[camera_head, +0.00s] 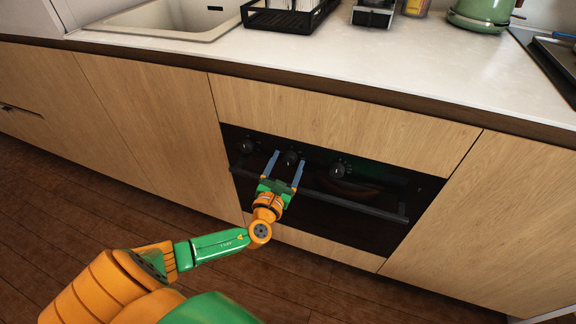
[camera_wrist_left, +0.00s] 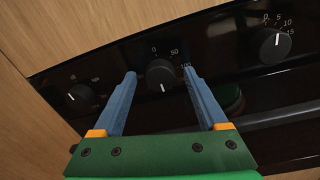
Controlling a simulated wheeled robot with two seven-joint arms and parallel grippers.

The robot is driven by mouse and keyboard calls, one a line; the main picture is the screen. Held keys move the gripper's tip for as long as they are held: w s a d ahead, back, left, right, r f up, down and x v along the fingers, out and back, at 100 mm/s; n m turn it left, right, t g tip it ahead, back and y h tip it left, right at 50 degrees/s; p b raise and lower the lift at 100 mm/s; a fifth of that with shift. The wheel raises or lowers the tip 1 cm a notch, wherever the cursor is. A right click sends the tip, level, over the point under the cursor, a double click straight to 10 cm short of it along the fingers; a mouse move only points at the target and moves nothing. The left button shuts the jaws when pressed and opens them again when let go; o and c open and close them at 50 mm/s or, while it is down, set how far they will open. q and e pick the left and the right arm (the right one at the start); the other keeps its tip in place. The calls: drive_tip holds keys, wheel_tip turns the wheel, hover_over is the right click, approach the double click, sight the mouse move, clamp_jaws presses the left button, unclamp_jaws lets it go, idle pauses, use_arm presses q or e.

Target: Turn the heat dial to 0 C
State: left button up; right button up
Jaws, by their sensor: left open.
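The black oven panel carries three round dials. The middle dial (camera_wrist_left: 160,75), marked 0, 50 and 100, sits between my left gripper's fingers in the left wrist view; its white mark is low on its face, away from the 0 at the top. It also shows in the head view (camera_head: 290,157). My left gripper (camera_head: 287,163) is open, with one blue finger on each side of this dial; it also shows in the left wrist view (camera_wrist_left: 160,82). I cannot tell whether the fingertips touch the dial. My right gripper is not in view.
The left dial (camera_wrist_left: 80,96) has small, blurred numbers. The right dial (camera_wrist_left: 275,46) is marked 0, 5, 10, 15. The oven's bar handle (camera_head: 365,207) runs below the dials. Wooden cupboard fronts (camera_head: 150,120) flank the oven, and the white counter (camera_head: 400,65) lies above.

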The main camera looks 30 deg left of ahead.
use_arm(q)
clamp_jaws()
